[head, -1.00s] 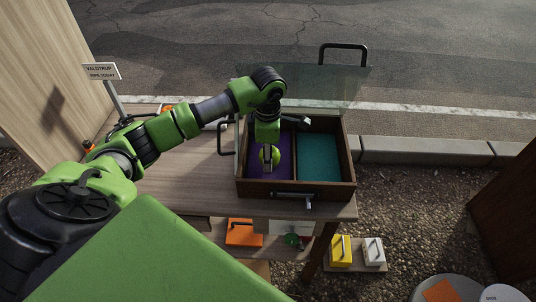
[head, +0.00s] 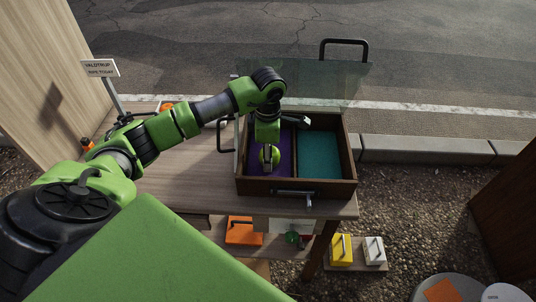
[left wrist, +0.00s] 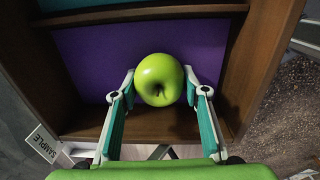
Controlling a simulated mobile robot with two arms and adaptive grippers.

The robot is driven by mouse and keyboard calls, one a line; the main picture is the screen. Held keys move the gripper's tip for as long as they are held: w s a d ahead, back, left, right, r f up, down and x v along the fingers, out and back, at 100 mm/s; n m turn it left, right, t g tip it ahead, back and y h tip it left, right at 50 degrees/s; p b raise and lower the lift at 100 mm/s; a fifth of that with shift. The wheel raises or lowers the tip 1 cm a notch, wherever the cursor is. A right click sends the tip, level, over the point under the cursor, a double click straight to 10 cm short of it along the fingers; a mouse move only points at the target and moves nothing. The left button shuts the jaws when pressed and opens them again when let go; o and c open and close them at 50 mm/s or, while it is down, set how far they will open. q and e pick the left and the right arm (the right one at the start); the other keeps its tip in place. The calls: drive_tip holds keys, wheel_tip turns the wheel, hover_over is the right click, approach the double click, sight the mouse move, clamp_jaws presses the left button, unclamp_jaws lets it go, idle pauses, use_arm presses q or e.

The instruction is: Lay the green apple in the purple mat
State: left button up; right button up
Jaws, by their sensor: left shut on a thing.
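The green apple (head: 265,158) is in my left gripper (head: 269,156), over the purple mat (head: 285,160) in the left compartment of a wooden box. In the left wrist view, the apple (left wrist: 159,75) sits between the two fingers of the gripper (left wrist: 158,90), with the purple mat (left wrist: 90,55) behind it. The gripper is shut on the apple. I cannot tell whether the apple touches the mat. My right gripper is not in view.
The box's right compartment holds an empty teal mat (head: 320,155). A wooden divider and dark wooden walls (head: 350,160) bound the compartments. A clear lid (head: 310,85) stands up at the back.

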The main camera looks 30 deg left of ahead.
use_arm(q)
drive_tip(key=shift+f, duration=0.25)
idle(0.6)
drive_tip(key=o, duration=1.3)
wheel_tip(320, 180, up, 13)
drive_tip(key=p, duration=0.7)
idle(0.7)
